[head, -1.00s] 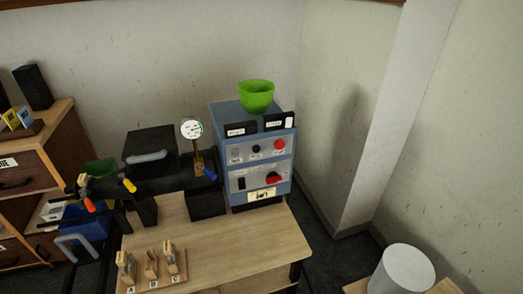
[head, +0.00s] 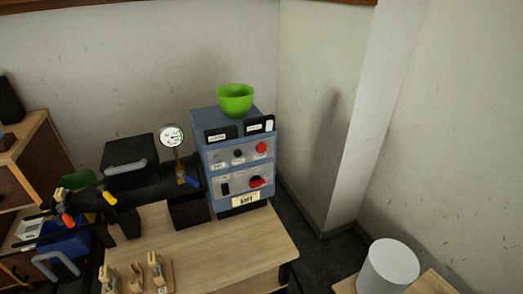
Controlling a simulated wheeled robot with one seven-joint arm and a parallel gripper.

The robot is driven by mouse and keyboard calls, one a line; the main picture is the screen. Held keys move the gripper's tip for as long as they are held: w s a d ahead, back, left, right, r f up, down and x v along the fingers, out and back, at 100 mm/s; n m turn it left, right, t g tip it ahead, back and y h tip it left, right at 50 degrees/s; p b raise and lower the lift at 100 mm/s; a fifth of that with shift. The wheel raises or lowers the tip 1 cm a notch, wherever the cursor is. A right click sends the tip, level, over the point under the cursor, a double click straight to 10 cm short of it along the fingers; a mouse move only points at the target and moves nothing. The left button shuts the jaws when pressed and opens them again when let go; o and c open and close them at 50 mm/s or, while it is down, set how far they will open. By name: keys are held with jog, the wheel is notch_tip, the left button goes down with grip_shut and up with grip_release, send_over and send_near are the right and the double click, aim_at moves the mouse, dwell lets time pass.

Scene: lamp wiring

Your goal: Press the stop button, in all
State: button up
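A blue control box (head: 232,193) stands at the back right of the wooden bench. Its upper panel carries a round red button (head: 261,147) at the right, a black knob (head: 238,154) in the middle and a pale round part (head: 218,158) at the left. The lower panel has a black switch (head: 225,188) and a red rotary knob (head: 256,182). The labels are too small to read surely, so I cannot confirm which control is marked stop. Nothing covers the red button. My gripper is not in view.
A green bowl (head: 236,100) sits on top of the box. Left of the box is a black pipe (head: 145,193) with coloured valve handles and a gauge (head: 172,136). The bench top (head: 225,241) is clear in front of the box. A white cylinder (head: 390,267) stands at the right.

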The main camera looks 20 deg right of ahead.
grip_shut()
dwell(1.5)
